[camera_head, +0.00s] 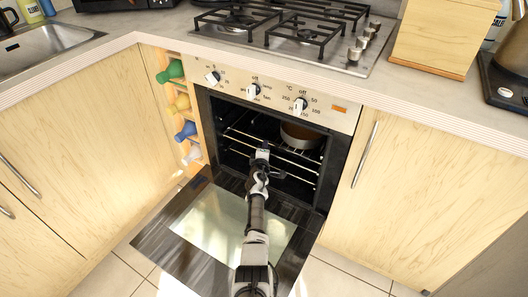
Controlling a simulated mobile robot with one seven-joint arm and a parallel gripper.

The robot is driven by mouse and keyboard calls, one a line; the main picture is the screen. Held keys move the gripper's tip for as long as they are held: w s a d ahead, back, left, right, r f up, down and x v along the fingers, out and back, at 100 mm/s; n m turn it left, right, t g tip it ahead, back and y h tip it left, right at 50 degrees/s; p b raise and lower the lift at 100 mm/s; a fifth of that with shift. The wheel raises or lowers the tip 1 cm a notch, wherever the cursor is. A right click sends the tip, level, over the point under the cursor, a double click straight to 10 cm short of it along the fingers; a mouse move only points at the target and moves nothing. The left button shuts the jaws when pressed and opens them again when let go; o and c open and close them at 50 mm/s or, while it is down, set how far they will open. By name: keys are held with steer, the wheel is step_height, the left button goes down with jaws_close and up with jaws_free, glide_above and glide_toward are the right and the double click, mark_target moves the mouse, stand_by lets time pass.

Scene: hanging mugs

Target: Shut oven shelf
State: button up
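The oven (258,97) is built in below the gas hob, and its door (165,238) is folded down open. Inside the dark cavity is a wire shelf (297,161) with a round brown-rimmed pan (302,135) on it. My arm reaches over the open door from the bottom. My gripper (262,150) is at the mouth of the oven, by the front bars of the shelf. I cannot tell whether it touches the shelf. Its fingers are too small to tell if open or shut.
Control knobs (254,90) line the panel above the cavity. A narrow rack with coloured bottles (180,104) stands left of the oven. Wooden cabinets flank it, the right one with a metal handle (365,155). Tiled floor (345,278) shows beside the door.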

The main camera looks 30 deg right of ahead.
steer(key=p+v, duration=0.6)
steer(key=v, duration=0.7)
steer(key=shift+s+a, duration=0.2)
steer(key=shift+s, duration=0.2)
